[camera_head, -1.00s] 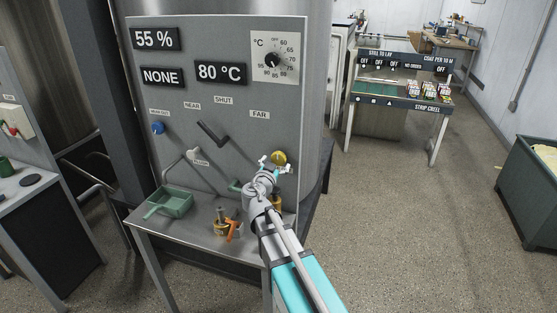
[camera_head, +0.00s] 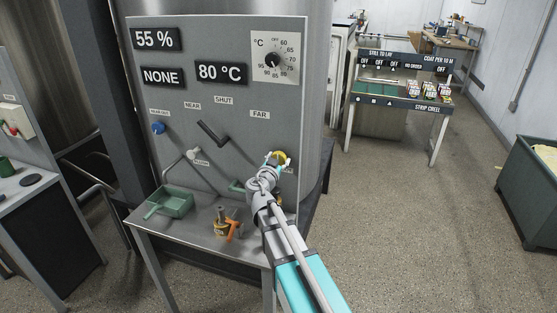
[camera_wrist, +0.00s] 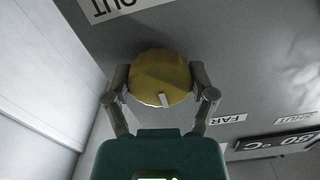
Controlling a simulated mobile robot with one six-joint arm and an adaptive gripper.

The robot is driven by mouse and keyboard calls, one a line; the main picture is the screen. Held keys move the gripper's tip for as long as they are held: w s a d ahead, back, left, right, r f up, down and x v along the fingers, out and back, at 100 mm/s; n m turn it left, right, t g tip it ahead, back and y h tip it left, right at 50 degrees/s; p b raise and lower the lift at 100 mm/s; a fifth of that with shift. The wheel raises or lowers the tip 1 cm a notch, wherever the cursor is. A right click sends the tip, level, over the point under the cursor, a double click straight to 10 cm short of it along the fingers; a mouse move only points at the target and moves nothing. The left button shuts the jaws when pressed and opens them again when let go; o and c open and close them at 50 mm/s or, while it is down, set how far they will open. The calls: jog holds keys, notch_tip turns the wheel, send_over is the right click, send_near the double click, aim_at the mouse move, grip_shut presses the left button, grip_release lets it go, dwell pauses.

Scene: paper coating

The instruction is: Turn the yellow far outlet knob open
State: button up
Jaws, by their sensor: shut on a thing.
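The yellow far outlet knob (camera_wrist: 160,74) is a round knob on the grey panel, with a pale mark on its face near the rim. It also shows in the head view, low on the panel's right side (camera_head: 281,155), partly hidden by my gripper. My gripper (camera_head: 277,160) reaches it from the front. In the wrist view its two fingers (camera_wrist: 161,88) are shut on the knob, one on each side. The FAR label (camera_head: 260,114) is above the knob in the head view.
The panel (camera_head: 237,135) also carries a blue knob (camera_head: 158,128), a dark lever (camera_head: 213,134), a white knob (camera_head: 193,154) and a temperature dial (camera_head: 272,60). A green tray (camera_head: 171,202) and a small pot with an orange clip (camera_head: 226,229) stand on the bench below.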

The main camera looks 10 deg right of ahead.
jog(key=shift+c, duration=0.5)
